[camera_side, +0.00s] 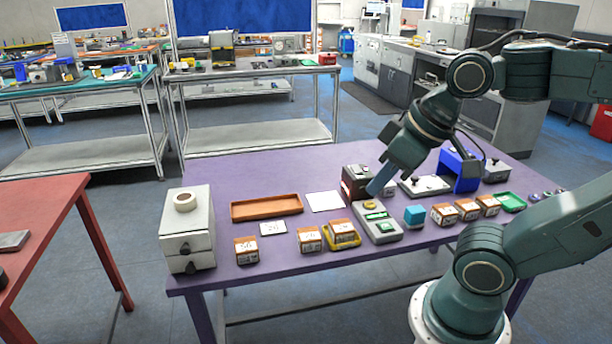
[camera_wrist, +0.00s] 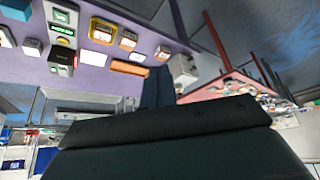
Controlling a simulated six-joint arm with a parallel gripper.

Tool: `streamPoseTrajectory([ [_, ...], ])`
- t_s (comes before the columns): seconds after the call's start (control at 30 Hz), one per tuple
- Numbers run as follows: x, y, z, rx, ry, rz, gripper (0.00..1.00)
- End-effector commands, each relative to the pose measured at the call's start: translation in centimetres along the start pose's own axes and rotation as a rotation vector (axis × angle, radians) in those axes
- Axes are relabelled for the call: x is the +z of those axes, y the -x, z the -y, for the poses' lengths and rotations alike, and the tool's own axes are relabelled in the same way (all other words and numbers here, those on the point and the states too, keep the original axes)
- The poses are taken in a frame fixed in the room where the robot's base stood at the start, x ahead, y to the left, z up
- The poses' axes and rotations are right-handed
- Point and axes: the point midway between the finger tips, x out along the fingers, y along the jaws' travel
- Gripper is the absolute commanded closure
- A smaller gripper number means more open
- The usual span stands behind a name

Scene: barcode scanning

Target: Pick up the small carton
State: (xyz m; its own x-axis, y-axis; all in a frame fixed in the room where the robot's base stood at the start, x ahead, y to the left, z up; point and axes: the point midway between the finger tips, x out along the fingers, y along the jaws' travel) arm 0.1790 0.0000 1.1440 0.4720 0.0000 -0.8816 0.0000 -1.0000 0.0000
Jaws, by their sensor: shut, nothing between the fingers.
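Several small orange-brown cartons with white labels stand on the purple table. In the side view one is at the front left (camera_side: 246,250), one (camera_side: 309,239) is right of it, and one (camera_side: 342,228) sits on a yellow base. Three more (camera_side: 467,209) stand in a row at right; I cannot tell which is the task's carton. Cartons also show in the wrist view (camera_wrist: 128,41). My gripper (camera_side: 373,191) is shut and empty, pointing down-left above the grey device with a green display (camera_side: 380,227). Its fingers show in the wrist view (camera_wrist: 157,88).
A blue cube (camera_side: 414,215) is right of the grey device. An orange tray (camera_side: 266,208), a white sheet (camera_side: 325,201) and a grey drawer box (camera_side: 189,230) occupy the left. A blue stand (camera_side: 460,171) is at the back right.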

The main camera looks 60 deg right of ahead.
Motion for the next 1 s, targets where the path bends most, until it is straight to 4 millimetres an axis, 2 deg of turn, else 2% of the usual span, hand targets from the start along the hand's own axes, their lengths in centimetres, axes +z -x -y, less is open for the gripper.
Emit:
streamPoseTrajectory([
  [0.37,0.00,0.00,0.00,0.000,0.000,0.000,1.00],
  [0.77,0.00,0.00,0.00,0.000,0.000,0.000,0.23],
  [1.0,0.00,0.00,0.00,0.000,0.000,0.000,0.22],
])
